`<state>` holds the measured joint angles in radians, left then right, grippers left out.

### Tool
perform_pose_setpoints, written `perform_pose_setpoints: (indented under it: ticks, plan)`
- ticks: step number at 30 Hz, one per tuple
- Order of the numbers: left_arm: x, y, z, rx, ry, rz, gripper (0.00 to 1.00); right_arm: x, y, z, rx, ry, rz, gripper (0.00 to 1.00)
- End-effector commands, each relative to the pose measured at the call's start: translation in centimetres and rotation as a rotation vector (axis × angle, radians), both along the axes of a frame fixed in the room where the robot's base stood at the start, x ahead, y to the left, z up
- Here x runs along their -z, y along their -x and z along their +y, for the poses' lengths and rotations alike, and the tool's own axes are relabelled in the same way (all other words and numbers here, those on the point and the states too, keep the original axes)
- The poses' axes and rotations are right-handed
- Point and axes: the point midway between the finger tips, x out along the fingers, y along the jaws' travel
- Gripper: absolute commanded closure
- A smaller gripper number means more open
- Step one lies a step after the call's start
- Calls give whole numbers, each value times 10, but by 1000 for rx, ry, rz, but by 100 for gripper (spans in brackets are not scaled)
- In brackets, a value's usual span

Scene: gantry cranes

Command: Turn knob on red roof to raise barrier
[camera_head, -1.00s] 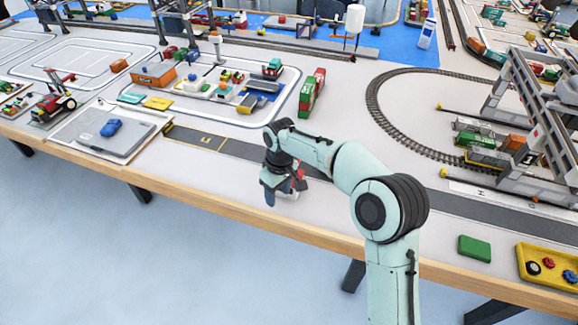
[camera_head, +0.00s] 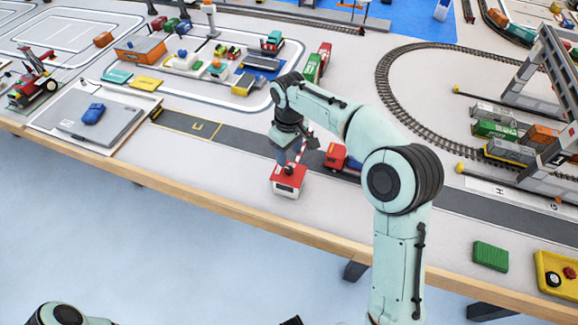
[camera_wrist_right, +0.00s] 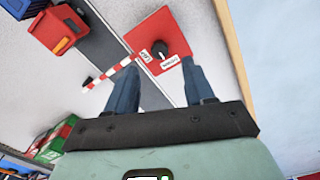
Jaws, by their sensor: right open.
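The small white hut with a red roof (camera_head: 289,178) stands near the table's front edge, beside the grey road. In the right wrist view the red roof (camera_wrist_right: 145,32) carries a dark round knob (camera_wrist_right: 160,50) and small white labels. A red-and-white striped barrier (camera_wrist_right: 112,72) reaches from the roof's side out across the road. My right gripper (camera_wrist_right: 160,72) is open and empty. Its two fingers point at the roof, one to each side of the knob in the picture; I see no contact. In the head view the right gripper (camera_head: 288,153) is just behind the roof, partly hiding the barrier.
A red truck (camera_head: 340,158) stands on the road right of the hut; it also shows in the wrist view (camera_wrist_right: 58,28). A green block (camera_head: 490,256) and a yellow panel with knobs (camera_head: 557,272) lie at the front right. Table is clear left of the hut.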

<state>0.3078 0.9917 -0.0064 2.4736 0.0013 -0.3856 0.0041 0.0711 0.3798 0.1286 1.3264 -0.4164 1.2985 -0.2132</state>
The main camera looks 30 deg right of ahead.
Motion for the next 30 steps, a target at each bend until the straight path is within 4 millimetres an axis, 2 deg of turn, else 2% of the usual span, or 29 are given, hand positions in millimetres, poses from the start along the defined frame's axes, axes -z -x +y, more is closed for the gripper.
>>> perform_pose_setpoints:
  ticks: [1, 3, 9, 15, 22, 23, 27, 28, 30]
  plan:
    - [3, 1, 0, 0, 0, 1, 57, 14, 1, 0, 0, -1, 4, 47]
    - [5, 2, 0, 1, 1, 2, 57, 27, 1, 0, -1, 0, 2, 47]
    - [8, 3, 0, 1, 0, 3, 57, 55, 0, 0, -1, 0, 1, 47]
    - [9, 3, 0, 1, 0, 3, 57, 65, 0, 0, -1, -1, -2, 47]
    - [9, 3, 0, 1, 0, 3, 57, 65, 0, 0, -1, -1, -2, 47]
    - [9, 3, 0, 1, 0, 3, 57, 65, 0, 0, -1, 0, -1, 50]
    - [9, 3, 0, 1, 0, 3, 57, 65, 0, 0, -1, -1, -2, 96]
    - [9, 3, 0, 1, 0, 3, 57, 65, 0, 0, -1, 0, -1, 100]
    - [9, 3, 0, 1, 0, 3, 57, 65, 0, 0, -1, 0, -1, 100]
